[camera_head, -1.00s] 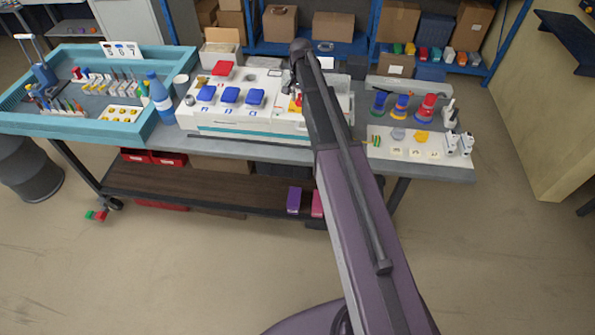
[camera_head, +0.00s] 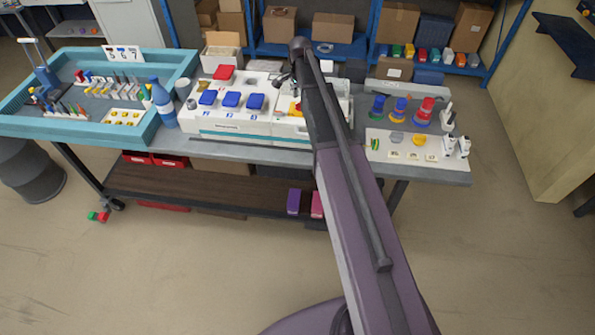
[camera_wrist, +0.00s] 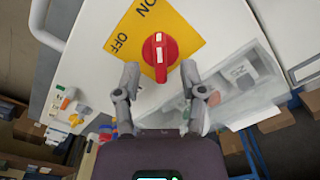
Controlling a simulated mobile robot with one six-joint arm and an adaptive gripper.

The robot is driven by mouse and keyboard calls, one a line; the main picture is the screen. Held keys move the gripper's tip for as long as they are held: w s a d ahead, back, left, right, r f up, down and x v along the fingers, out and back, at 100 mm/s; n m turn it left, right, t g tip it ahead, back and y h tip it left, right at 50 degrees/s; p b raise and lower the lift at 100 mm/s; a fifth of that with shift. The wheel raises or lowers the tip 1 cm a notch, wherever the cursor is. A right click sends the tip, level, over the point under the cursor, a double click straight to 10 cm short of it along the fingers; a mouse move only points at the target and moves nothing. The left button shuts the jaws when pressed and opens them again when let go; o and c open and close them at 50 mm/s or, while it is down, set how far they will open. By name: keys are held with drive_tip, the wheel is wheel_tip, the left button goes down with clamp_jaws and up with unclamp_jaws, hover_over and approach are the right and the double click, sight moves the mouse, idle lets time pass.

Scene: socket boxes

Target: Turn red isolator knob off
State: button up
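The red isolator knob (camera_wrist: 160,58) sits on a yellow plate (camera_wrist: 185,35) marked ON and OFF, in the wrist view. The white bar on the knob stands nearly upright in the picture. My gripper (camera_wrist: 160,76) is open, with one finger to each side of the knob's lower end. I cannot tell whether either finger touches it. In the head view the knob's spot on the white socket box (camera_head: 235,128) is mostly hidden behind my arm, with a bit of yellow and red (camera_head: 296,106) showing beside it.
A blue bottle (camera_head: 162,103) and a teal tray (camera_head: 150,128) stand further left. Red and blue plugs (camera_head: 424,112) stand on the right.

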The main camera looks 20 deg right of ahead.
sight(300, 102)
drive_tip(key=shift+r+p, duration=5.4)
drive_tip(key=shift+r, duration=0.25)
drive_tip(key=s+a+f+n+b, duration=0.3)
drive_tip(key=s+f+b, duration=0.3)
drive_tip(key=s, duration=0.3)
drive_tip(key=s+a+f+n+b, duration=0.3)
drive_tip(key=s+f+n+b, duration=0.3)
drive_tip(key=s, duration=0.4)
drive_tip(key=s+a+f+n+b, duration=0.3)
drive_tip(key=s+f+n+b, duration=0.1)
drive_tip(key=s, duration=0.5)
drive_tip(key=shift+s+f+n+b, duration=0.25)
drive_tip(key=shift+f+n+b, duration=0.15)
drive_tip(key=shift+f+b, duration=0.5)
